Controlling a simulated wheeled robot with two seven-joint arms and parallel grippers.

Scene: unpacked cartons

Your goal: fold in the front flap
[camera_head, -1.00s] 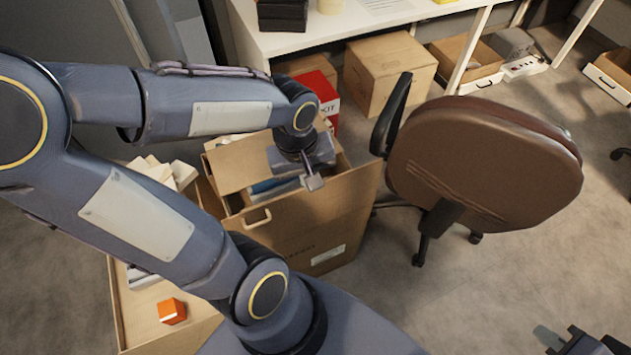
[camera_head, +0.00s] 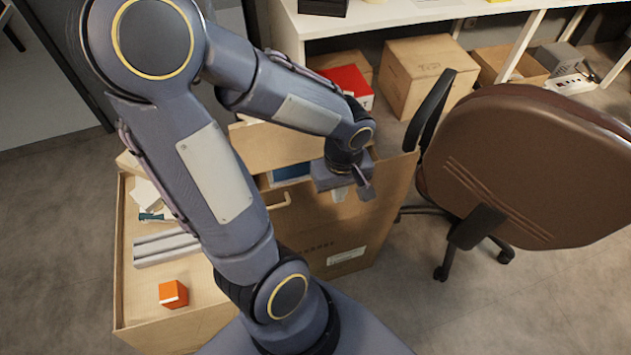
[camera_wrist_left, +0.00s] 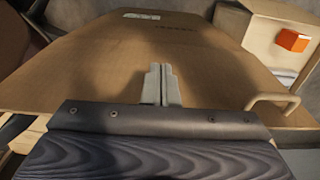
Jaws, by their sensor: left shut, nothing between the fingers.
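The brown open carton (camera_head: 318,228) stands behind my left arm, its printed front side toward me, with a white label (camera_head: 348,254) and a pale handle (camera_head: 277,200). The front board also fills much of the left wrist view (camera_wrist_left: 120,60); I cannot tell where the front flap joins the wall. My left gripper (camera_head: 366,190) is shut and empty, at the upper part of this board. Its fingers (camera_wrist_left: 162,85) show against the board in the left wrist view; contact is unclear. A tan flap (camera_head: 265,146) shows at the carton's far side, partly hidden by my arm. My right gripper is not in view.
A brown chair (camera_head: 530,160) stands close to the carton's right. A wooden box (camera_head: 195,315) with an orange cube (camera_head: 173,294) stands at the left. A red box (camera_head: 348,82) and a closed carton (camera_head: 425,72) are under the white desk (camera_head: 400,15).

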